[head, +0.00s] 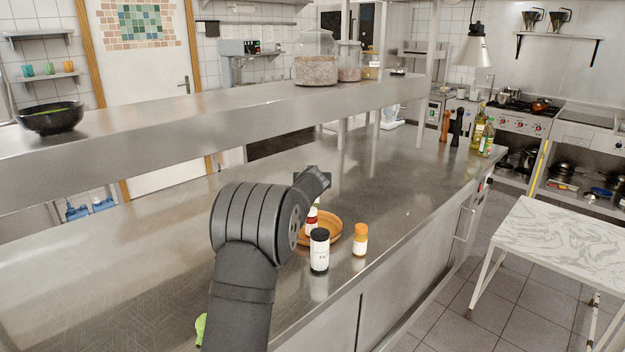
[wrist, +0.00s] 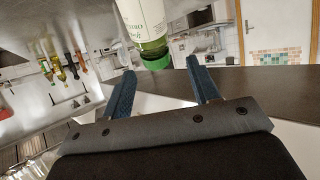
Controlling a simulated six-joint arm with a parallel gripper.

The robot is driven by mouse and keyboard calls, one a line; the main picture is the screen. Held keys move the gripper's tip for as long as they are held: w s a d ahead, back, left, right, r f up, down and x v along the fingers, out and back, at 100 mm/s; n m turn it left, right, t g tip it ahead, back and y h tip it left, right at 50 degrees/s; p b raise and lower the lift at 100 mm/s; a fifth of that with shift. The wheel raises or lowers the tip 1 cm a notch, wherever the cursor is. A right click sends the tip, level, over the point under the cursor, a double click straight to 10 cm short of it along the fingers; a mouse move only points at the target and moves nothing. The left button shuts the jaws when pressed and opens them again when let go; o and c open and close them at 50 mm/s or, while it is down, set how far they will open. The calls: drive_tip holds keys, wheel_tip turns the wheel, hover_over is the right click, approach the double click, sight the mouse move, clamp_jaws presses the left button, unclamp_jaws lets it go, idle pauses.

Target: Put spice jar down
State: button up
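In the head view my arm hides most of the gripper. A black-capped jar (head: 319,254) and an orange-capped jar (head: 360,240) stand upright near the tray's front edge.
A steel shelf (head: 180,125) runs above the counter, with a black bowl (head: 50,118) and glass jars (head: 316,65). Bottles (head: 478,127) and two mills (head: 456,127) stand at the counter's far right. The counter (head: 400,190) right of the tray is clear.

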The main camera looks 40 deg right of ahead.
drive_tip(key=shift+r, duration=0.65)
drive_tip(key=v, duration=1.2)
drive_tip(key=shift+f, duration=0.2)
drive_tip(key=x, duration=1.1)
drive_tip(key=shift+w+d, duration=0.1)
drive_tip(key=shift+w, duration=0.05)
drive_tip(key=shift+w+d+f, duration=0.15)
drive_tip(key=shift+d+f, duration=0.05)
drive_tip(key=shift+f, duration=0.4)
